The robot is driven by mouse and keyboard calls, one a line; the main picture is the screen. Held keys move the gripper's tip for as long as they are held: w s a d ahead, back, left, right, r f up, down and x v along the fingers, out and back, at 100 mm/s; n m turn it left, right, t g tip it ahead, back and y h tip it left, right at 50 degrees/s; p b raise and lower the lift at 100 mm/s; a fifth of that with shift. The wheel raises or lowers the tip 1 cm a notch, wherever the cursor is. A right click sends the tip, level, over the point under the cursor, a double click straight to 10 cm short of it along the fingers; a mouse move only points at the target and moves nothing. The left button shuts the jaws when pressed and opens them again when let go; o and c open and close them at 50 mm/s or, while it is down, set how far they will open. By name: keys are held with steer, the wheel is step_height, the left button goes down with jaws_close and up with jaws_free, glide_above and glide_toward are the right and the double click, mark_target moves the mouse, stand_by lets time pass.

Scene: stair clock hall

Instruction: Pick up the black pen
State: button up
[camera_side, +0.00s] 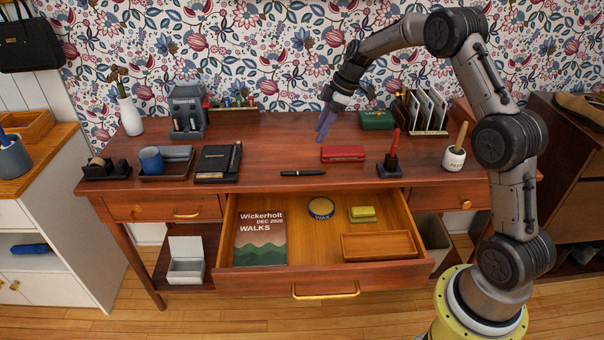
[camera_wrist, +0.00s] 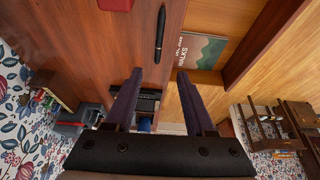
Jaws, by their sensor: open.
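The black pen (camera_side: 303,173) lies flat on the wooden desktop, near the desk's front edge, behind the open drawer. In the wrist view the pen (camera_wrist: 160,33) shows at the upper middle, past the fingertips and in line with the left finger's side of the gap. My gripper (camera_side: 325,120) is above the back part of the desk, behind and to the right of the pen, with its fingers pointing down. In the wrist view my gripper (camera_wrist: 160,75) has its two purple fingers apart with nothing between them.
The drawer (camera_side: 372,274) is open, holding a booklet (camera_side: 261,238), a round wax tin (camera_side: 321,208) and a small wooden tray (camera_side: 379,246). A black notebook (camera_side: 214,162) lies left. The desktop around the pen is clear.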

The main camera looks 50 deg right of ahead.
steer(key=f, duration=0.1)
glide_above(303, 171)
steer(key=s+d, duration=0.2)
step_height(303, 171, down, 7)
steer(key=shift+w+a, duration=0.1)
steer(key=shift+a, duration=0.05)
steer(key=shift+x, duration=2.8)
steer(key=shift+d, duration=0.2)
jaws_close()
